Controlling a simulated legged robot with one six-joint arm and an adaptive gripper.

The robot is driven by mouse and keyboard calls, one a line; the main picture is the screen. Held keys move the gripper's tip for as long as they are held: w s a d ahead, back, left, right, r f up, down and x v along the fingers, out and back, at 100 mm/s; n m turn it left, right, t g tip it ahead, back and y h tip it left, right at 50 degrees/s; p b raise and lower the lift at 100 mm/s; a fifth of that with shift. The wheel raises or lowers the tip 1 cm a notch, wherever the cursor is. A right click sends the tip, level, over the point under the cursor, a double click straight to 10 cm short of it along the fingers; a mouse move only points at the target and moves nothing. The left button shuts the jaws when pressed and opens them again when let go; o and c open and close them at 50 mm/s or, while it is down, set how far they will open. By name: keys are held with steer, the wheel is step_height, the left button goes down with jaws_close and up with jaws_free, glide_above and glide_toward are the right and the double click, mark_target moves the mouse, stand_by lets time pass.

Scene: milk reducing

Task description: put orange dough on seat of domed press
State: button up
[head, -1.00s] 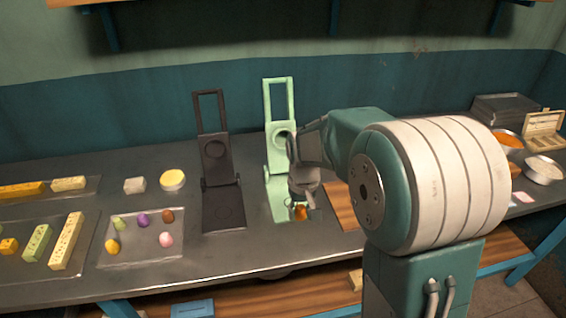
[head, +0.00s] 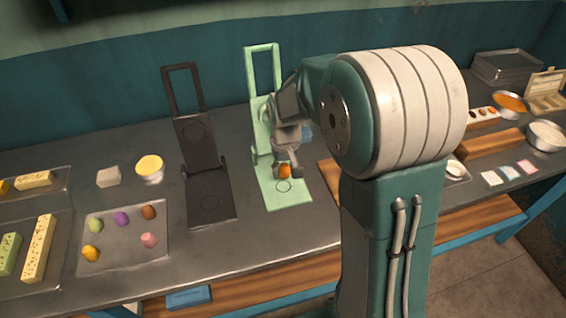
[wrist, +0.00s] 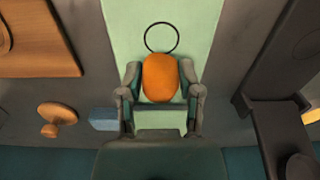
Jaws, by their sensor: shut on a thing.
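My gripper (head: 286,174) is shut on the orange dough (head: 285,171), an egg-shaped lump. It holds the dough over the base plate of the pale green press (head: 296,199), which stands open with its lid raised. A dark ring (head: 283,186) on that plate marks a round seat, just in front of the dough. In the wrist view the dough (wrist: 160,80) sits between both fingers, with the ring (wrist: 161,38) just beyond it. I cannot tell the exact gap between dough and plate. My arm hides part of the green lid.
A dark press (head: 210,203) stands open to the left. A tray (head: 125,254) of several coloured doughs lies further left. A wooden board (head: 329,180) lies close to the right of the green press. Bowls, including an orange-filled one (head: 509,104), stand at far right.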

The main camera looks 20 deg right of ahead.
mark_target(283, 186)
steer(key=shift+a+f, duration=0.15)
steer(key=shift+f, duration=0.7)
steer(key=shift+a+f, duration=0.15)
steer(key=shift+f, duration=0.7)
steer(key=shift+d+f, duration=0.15)
steer(key=shift+f, duration=0.1)
steer(key=shift+s+f, duration=0.1)
steer(key=shift+f, duration=0.25)
stand_by(0.4)
steer(key=o, duration=1)
steer(key=shift+o, duration=1.1)
steer(key=shift+r, duration=3.5)
